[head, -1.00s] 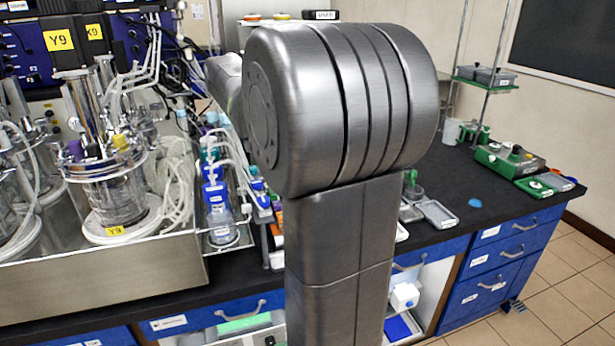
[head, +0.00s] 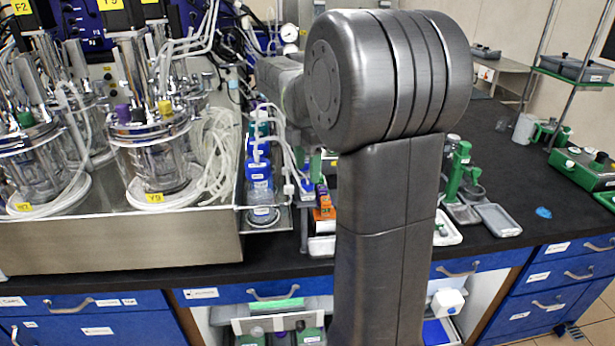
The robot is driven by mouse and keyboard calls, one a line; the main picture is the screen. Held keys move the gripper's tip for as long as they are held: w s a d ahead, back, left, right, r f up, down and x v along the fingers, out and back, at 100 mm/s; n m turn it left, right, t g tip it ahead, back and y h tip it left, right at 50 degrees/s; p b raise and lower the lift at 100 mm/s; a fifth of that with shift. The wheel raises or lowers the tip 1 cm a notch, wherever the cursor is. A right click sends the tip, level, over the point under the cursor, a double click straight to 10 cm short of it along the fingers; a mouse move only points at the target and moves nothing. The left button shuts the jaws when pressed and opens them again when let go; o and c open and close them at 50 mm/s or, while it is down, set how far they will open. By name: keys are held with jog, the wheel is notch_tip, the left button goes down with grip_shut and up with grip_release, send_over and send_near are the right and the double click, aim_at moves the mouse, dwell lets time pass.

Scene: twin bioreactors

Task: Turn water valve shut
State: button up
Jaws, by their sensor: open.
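I cannot make out the water valve in the head view. A round white pressure gauge (head: 289,32) with a fitting shows at the back wall, left of my arm, and what lies below and right of it is hidden by my arm. My gripper is not visible; the grey arm links in front cover the middle of the view. Two glass bioreactors, one labelled Y9 (head: 150,150) and one further left (head: 35,165), stand in a steel tray (head: 120,242) with coiled white tubing.
Blue-capped bottles (head: 259,175) stand in a rack right of the tray. A green stand (head: 455,172) and grey trays (head: 497,220) lie right of my arm on the black bench. A green device (head: 585,170) is at the far right. Blue drawers (head: 85,318) run below.

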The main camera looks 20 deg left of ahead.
aim_at(307, 181)
jog(key=shift+f, duration=1.6)
jog(key=c, duration=1)
jog(key=shift+o, duration=0.2)
